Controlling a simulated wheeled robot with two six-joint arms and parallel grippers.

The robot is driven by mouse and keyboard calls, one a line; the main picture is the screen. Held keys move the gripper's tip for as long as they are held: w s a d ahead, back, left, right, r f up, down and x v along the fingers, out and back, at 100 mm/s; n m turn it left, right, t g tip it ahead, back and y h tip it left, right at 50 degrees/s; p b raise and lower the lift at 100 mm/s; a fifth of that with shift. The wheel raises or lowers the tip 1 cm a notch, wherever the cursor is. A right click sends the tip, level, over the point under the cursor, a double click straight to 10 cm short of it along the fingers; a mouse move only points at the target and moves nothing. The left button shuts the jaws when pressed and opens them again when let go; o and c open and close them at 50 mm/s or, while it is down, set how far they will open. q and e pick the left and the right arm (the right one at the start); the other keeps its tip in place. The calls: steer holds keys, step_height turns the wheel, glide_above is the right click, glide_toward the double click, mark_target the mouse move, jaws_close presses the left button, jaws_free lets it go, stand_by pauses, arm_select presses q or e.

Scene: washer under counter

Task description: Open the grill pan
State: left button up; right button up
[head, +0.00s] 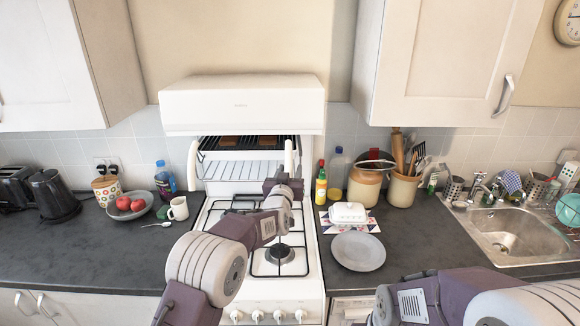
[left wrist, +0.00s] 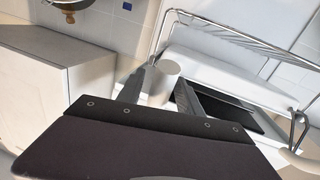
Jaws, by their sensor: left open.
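The grill pan (head: 245,155) sits in the raised grill of the white cooker, under its white hood, with a dark wire rack and brown slices in it. A pale upright handle-like part (head: 290,158) stands at its right front; a similar one (head: 193,163) is at the left. My left gripper (head: 283,185) is just below and in front of the right upright. In the left wrist view its dark fingers (left wrist: 161,76) are open, with a pale rounded end (left wrist: 165,67) showing between them; contact cannot be told. My right arm shows at bottom right; its gripper is out of view.
The white hood (head: 242,103) overhangs the grill. The hob (head: 278,258) lies below my left arm. Bottles (head: 321,187), jars and a butter dish (head: 347,212) stand right of the cooker; a mug (head: 178,208) and fruit bowl (head: 130,206) stand left.

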arm_select(q)
steer(key=shift+w+d, duration=0.1)
steer(key=shift+d, duration=0.05)
jaws_close()
stand_by(1.4)
